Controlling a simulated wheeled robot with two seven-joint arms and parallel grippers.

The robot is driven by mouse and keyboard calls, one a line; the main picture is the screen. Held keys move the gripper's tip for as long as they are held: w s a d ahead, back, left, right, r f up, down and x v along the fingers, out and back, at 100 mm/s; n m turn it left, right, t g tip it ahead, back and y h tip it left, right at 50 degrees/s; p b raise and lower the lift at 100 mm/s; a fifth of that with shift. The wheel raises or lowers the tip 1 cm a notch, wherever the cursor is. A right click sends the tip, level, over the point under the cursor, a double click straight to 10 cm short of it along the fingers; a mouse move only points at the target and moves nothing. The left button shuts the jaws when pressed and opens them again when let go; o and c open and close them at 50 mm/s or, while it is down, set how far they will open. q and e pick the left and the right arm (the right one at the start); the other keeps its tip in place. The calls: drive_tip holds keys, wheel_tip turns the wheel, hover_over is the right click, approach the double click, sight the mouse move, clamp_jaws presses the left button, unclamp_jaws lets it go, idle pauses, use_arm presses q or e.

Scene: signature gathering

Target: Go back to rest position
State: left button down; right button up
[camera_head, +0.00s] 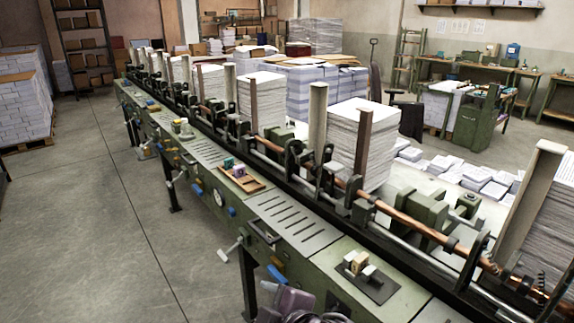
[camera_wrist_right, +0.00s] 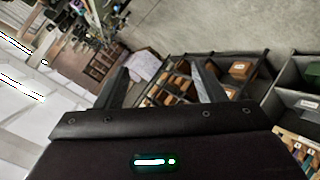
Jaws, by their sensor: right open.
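My right gripper (camera_wrist_right: 160,68) shows in the right wrist view with its two dark fingers spread apart. Nothing is between the fingers. Beyond them, a dark rack of shelves with brown boxes (camera_wrist_right: 240,70) and a pale stack (camera_wrist_right: 143,66) stand on the floor, apart from the fingers. My left gripper is not in view. In the head view, neither gripper can be made out. A purplish-grey shape with dark coils (camera_head: 290,302) is cut off at the bottom edge, and I cannot tell what it is.
A long green gathering machine (camera_head: 295,228) runs diagonally across the head view, with tall paper stacks (camera_head: 362,140) along it. A small wooden tray (camera_head: 238,179) lies on its top. Grey floor (camera_head: 90,220) is open at left. A wrapped paper pallet (camera_head: 22,100) stands at far left.

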drive_tip(key=s+d+f+m+g+h, duration=0.2)
drive_tip(key=s+d+f+m, duration=0.25)
drive_tip(key=d, duration=0.35)
drive_tip(key=s+d+f+m+g+h, duration=0.25)
drive_tip(key=s+d+f+m, duration=0.2)
drive_tip(key=d, duration=0.35)
drive_tip(key=s+d+f+m+g+h, duration=0.2)
drive_tip(key=s+d+f+m+h, duration=0.15)
drive_tip(key=d+m, duration=0.35)
drive_tip(key=s+f+n+y, duration=0.1)
drive_tip(key=s+f, duration=0.2)
drive_tip(key=f, duration=2.9)
drive_tip(key=s+d+f+g, duration=0.1)
drive_tip(key=s+d+f, duration=0.1)
drive_tip(key=s+f, duration=0.6)
drive_tip(key=s+d+f+g, duration=0.1)
drive_tip(key=s+d+f, duration=0.1)
drive_tip(key=s+f, duration=0.7)
drive_tip(key=shift+s+n, duration=0.3)
drive_tip(key=shift+s, duration=0.95)
drive_tip(key=shift+d, duration=0.1)
